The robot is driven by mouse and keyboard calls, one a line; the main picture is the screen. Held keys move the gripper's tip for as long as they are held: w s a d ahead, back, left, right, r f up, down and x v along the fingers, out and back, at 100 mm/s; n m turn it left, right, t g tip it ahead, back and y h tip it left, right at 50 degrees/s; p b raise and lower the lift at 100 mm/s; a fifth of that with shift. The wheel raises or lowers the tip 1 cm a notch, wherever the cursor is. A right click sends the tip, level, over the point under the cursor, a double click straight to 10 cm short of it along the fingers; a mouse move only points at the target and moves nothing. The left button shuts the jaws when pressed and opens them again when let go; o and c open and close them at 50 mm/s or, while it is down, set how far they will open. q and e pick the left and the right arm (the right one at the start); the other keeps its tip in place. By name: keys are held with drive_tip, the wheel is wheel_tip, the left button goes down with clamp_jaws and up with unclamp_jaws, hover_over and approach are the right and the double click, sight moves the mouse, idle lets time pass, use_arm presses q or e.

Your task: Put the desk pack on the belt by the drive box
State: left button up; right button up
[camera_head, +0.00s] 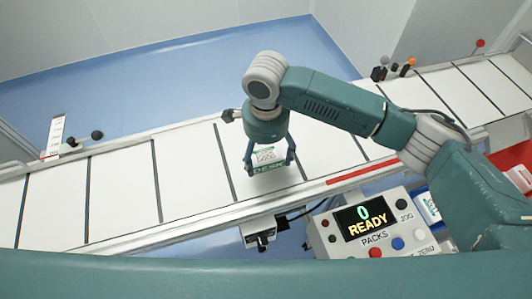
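The desk pack (267,168) is white with green lettering that reads "DESK". It is between the two fingers of my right gripper (270,164), which looks shut on it, with a finger along each side. The pack is over the white belt (190,178); I cannot tell whether it touches the belt. A small grey box (259,232) with a dark cable, which looks like the drive box, is fixed at the belt's near edge, just below the pack in the picture. My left gripper is not in view.
A control panel (366,228) reading "0 READY PACKS" stands in front of the belt. A red bin (511,160) is at the right edge. Sensor posts (380,72) stand behind the belt. The belt's left part is bare, with dark cross lines.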

sight(266, 159)
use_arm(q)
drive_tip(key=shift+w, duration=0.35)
use_arm(e)
drive_tip(key=shift+r, duration=0.1)
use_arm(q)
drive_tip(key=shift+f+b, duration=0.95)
use_arm(e)
wheel_tip(266, 159, up, 12)
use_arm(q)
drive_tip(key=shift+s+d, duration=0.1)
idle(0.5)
